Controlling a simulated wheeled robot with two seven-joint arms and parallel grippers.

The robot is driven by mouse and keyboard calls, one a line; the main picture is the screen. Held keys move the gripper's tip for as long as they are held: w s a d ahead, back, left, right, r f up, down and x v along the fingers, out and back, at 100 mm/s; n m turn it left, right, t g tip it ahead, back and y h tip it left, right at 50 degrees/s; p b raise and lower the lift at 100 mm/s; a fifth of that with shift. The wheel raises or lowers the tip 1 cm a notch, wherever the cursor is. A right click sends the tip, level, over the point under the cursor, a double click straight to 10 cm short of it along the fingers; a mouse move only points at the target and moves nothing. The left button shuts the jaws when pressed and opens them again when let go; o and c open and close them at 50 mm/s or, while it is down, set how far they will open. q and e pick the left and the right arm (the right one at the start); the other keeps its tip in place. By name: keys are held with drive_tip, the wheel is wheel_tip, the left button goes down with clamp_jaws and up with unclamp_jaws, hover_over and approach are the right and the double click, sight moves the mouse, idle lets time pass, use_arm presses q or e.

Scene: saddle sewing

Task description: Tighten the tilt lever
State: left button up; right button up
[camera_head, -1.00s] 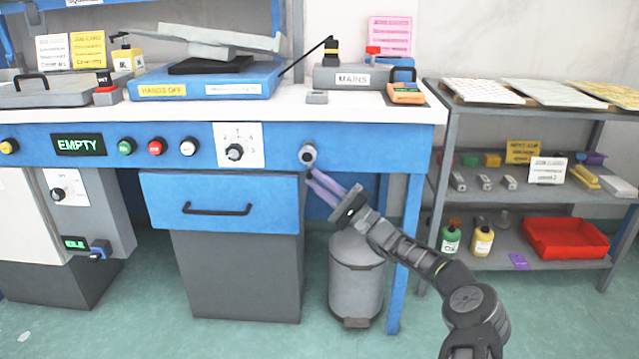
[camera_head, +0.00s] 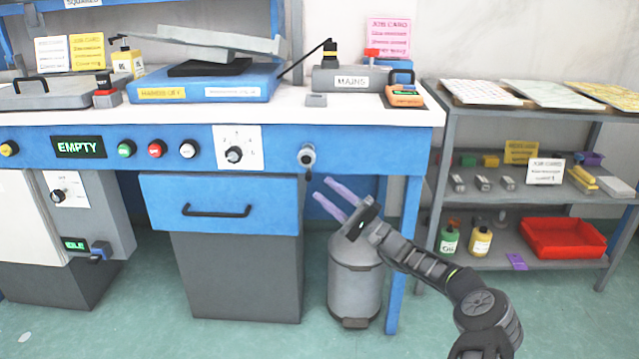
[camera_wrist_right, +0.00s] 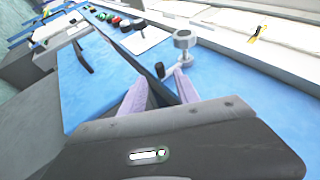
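A small lever (camera_head: 307,157) with a round grey hub sits on the blue bench front, right of the dial, its dark-tipped handle hanging down. In the right wrist view the grey hub (camera_wrist_right: 184,40) and the black handle tip (camera_wrist_right: 160,70) show just beyond the fingers. No label marks it as the tilt lever. My right gripper (camera_head: 322,190) is open and empty, below and right of the handle; its purple fingers (camera_wrist_right: 159,92) are apart in the wrist view. A tilted grey plate (camera_head: 215,40) rests on a blue base on the bench. My left gripper is not in view.
A blue drawer (camera_head: 220,203) is below and left of the lever. A grey bin (camera_head: 354,282) stands beneath my right arm, near the bench leg. A shelf rack (camera_head: 440,200) stands to the right. A thin black rod (camera_head: 305,60) rises beside the tilted plate.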

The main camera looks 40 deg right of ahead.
drive_tip(key=v, duration=0.3)
drive_tip(key=shift+s+d+f+p, duration=0.1)
drive_tip(key=shift+s+f+p, duration=0.15)
drive_tip(key=shift+s+p, duration=0.1)
